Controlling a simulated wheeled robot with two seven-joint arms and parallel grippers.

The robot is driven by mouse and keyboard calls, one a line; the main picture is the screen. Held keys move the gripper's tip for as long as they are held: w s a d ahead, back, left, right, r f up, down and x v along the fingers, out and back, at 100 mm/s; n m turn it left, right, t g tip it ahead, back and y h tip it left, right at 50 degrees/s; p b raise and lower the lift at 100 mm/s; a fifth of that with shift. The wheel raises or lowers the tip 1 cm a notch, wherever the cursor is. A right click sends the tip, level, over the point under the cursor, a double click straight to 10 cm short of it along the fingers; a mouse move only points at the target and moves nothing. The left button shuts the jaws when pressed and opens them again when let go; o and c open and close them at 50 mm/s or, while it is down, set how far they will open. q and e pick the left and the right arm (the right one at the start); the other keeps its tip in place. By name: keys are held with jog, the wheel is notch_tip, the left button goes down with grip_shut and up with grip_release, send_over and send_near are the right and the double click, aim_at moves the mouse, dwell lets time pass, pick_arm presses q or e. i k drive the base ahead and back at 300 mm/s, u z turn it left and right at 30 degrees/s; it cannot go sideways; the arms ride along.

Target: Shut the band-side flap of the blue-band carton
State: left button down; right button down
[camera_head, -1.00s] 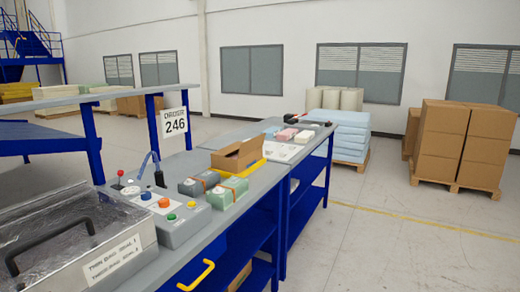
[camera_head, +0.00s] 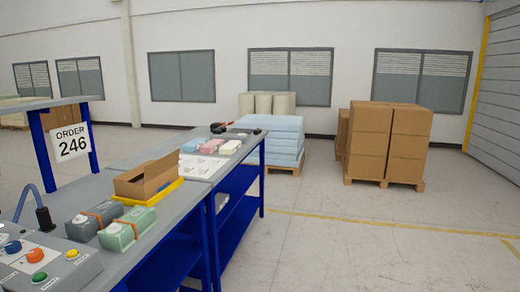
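An open brown carton (camera_head: 148,180) stands on the grey workbench, in or against a yellow tray (camera_head: 158,195). At least one flap (camera_head: 160,168) stands up along its far right side. No blue band can be made out on the carton at this distance, so I cannot tell which side is the band side. Neither of my grippers is in view.
A grey strapped block (camera_head: 94,218) and a green strapped block (camera_head: 127,229) lie in front of the carton. A button panel (camera_head: 48,262) is at lower left. Foam pieces (camera_head: 210,146) lie farther along. Open floor (camera_head: 350,240) is to the right of the bench.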

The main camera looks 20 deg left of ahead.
aim_at(152, 171)
jog(key=i, duration=1.7)
jog(key=u, duration=0.8)
